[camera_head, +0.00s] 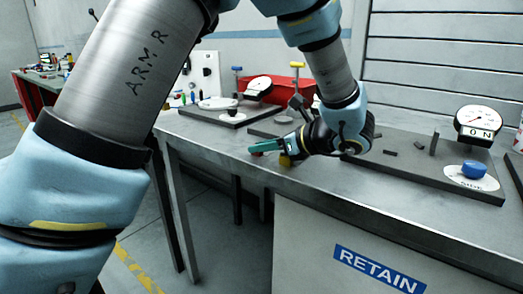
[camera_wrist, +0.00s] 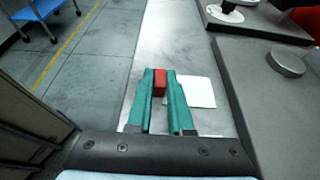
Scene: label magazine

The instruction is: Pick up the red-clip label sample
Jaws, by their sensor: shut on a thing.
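The red clip (camera_wrist: 159,83) sits between the teal fingertips of my gripper (camera_wrist: 160,88) in the wrist view, and the fingers are shut on it. A flat white label (camera_wrist: 197,92) shows beside and beyond the right finger. I cannot tell whether it hangs from the clip or lies on the bench.
The grey metal bench (camera_head: 300,180) runs along its front edge, with open floor (camera_wrist: 75,65) to the left. Dark fixture plates with a gauge (camera_head: 479,122) and a blue knob (camera_head: 474,169) stand right. Another gauge (camera_head: 258,86) and a red bin (camera_head: 285,90) stand behind. A RETAIN cabinet (camera_head: 350,250) is below.

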